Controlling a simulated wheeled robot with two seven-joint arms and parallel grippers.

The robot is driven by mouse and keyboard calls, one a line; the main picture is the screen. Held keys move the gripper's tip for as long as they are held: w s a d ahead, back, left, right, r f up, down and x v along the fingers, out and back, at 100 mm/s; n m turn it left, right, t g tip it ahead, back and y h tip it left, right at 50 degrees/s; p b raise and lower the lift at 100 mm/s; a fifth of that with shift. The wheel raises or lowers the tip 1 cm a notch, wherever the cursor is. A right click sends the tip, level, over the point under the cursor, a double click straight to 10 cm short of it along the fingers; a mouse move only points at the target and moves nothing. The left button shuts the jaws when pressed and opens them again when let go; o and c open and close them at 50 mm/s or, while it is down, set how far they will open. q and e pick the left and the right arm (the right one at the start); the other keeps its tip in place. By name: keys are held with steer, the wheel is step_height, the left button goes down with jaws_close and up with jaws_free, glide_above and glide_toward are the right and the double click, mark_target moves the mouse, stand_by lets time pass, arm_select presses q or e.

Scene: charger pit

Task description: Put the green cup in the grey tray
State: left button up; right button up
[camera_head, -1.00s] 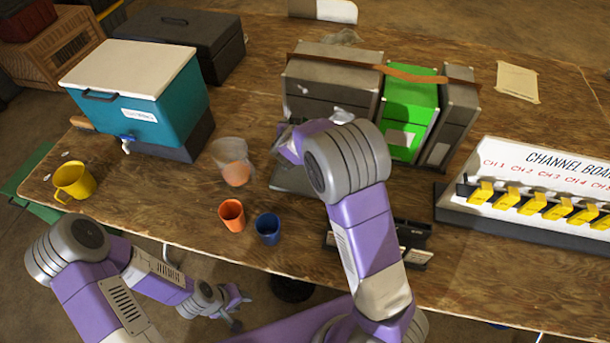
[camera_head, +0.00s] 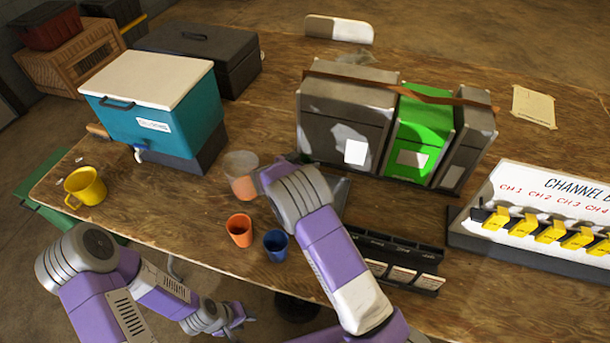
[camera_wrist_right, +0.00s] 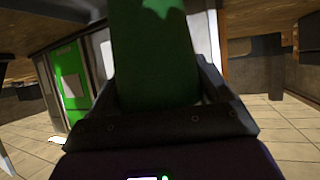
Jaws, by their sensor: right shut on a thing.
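A dark green cup (camera_wrist_right: 152,65) fills the middle of the right wrist view, between the fingers of my right gripper (camera_wrist_right: 157,90). The gripper is shut on it. In the head view my right wrist hides the cup and the fingers. The grey tray (camera_head: 338,188) lies flat on the table just right of my right wrist, its left part hidden by my arm. I cannot tell the cup's height above the table. My left gripper (camera_head: 236,316) hangs off the near table edge with its fingers apart, empty.
A clear cup with orange in it (camera_head: 241,172) is close left of my right wrist. An orange cup (camera_head: 239,230) and a blue cup (camera_head: 275,245) stand nearer. A black rack (camera_head: 395,262) lies right of my forearm.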

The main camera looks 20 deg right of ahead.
steer(key=shift+f+b, duration=0.45)
steer(key=shift+f, duration=1.65)
steer(key=shift+f, duration=0.15)
steer(key=o, duration=1)
steer(key=p+v, duration=0.2)
steer(key=v, duration=1)
steer(key=shift+a, duration=0.1)
